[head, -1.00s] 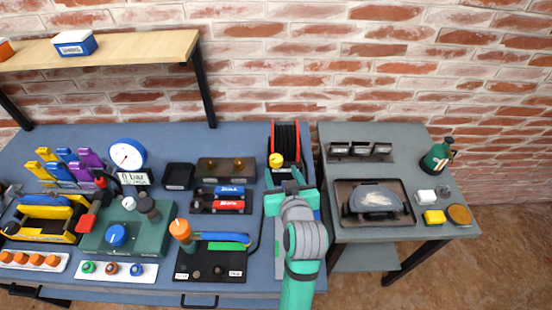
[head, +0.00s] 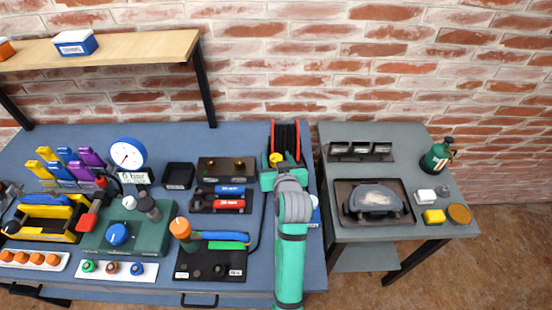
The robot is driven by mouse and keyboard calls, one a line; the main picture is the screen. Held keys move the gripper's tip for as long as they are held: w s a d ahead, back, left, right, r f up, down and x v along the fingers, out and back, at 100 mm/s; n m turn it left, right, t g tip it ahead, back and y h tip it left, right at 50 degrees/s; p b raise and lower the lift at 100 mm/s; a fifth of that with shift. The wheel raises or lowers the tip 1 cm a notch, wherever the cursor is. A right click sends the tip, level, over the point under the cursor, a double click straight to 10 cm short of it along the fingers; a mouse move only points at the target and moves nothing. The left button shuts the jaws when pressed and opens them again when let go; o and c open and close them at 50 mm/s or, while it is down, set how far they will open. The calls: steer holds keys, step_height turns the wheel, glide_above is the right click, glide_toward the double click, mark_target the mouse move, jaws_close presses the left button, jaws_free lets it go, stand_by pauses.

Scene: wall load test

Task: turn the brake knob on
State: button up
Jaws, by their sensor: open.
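A reel with red side plates and dark windings (head: 286,136) stands at the back right of the blue bench. A yellow knob (head: 276,159) is at its front and looks like the brake knob. My teal gripper (head: 281,161) is open right at the knob, with its fingers towards the reel. The knob shows between the fingers. I cannot tell whether the fingers touch it, and any on or off marking is not readable. My wrist and forearm hide the bench in front of the reel.
Left of my arm are a black tray with blue and red cylinders (head: 230,206) and a black panel with an orange-topped post (head: 181,226). A blue-white item (head: 314,203) lies right of my wrist. A grey side table (head: 350,235) stands further right.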

steer(key=c, duration=1)
steer(key=shift+c, duration=0.2)
steer(key=shift+m+h, duration=0.7)
steer(key=shift+h, duration=0.3)
steer(key=o, duration=1)
steer(key=shift+o, duration=0.2)
steer(key=v, duration=1)
steer(key=shift+s, duration=0.4)
